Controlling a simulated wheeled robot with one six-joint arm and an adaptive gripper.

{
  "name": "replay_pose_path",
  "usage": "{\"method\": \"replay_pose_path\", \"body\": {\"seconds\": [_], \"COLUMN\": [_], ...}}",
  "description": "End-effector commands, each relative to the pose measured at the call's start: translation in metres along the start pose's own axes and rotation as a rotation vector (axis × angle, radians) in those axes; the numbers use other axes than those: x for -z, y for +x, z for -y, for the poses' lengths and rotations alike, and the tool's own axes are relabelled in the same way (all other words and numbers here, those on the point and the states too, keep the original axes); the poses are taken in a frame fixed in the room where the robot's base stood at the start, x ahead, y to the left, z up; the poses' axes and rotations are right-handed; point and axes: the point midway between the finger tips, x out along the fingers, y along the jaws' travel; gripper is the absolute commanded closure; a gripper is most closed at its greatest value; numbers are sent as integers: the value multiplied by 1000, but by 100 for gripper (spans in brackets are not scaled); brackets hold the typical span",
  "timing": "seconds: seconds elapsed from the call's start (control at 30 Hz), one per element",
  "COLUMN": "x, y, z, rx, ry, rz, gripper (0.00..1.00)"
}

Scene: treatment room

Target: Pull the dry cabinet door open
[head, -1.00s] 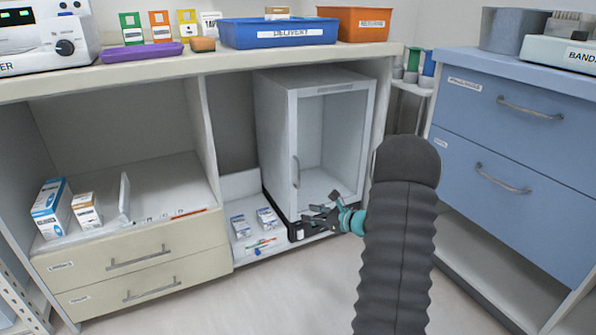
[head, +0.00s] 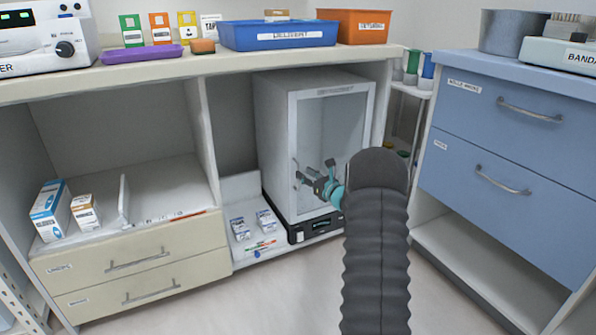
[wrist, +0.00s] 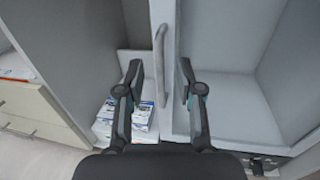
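The dry cabinet (head: 267,120) is a light grey box in the open bay under the counter. Its glazed, white-framed door (head: 340,125) looks closed. The door's upright bar handle (wrist: 159,60) is near the door's left edge. My gripper (head: 310,174) is in front of the door's left part and covers most of the handle in the head view. In the wrist view my gripper (wrist: 160,75) is open, with one finger on each side of the handle in the picture. I see no contact, and cannot tell whether the handle is at fingertip depth.
Small blue-and-white boxes (head: 265,220) lie on the bay floor left of the cabinet. Cream drawers (head: 140,265) stand further left, a blue drawer unit (head: 500,170) to the right. Blue (head: 278,35) and orange (head: 355,27) bins sit on the counter above. The floor in front is clear.

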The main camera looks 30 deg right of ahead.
Motion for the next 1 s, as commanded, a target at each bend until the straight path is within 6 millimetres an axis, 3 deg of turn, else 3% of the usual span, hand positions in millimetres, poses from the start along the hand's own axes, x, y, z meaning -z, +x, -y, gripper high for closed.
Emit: {"method": "replay_pose_path", "body": {"seconds": [0.1, 0.3, 0.7, 0.87, 1.0], "x": [1, 0, 0, 0, 0], "y": [20, 41, 48, 48, 48], "z": [-1, 0, 0, 0, 0], "rx": [-2, 0, 0, 0, 0], "ry": [-1, -1, 0, -1, -1], "rz": [0, 0, 0, 0, 0], "gripper": [64, 64, 64, 100, 100]}}
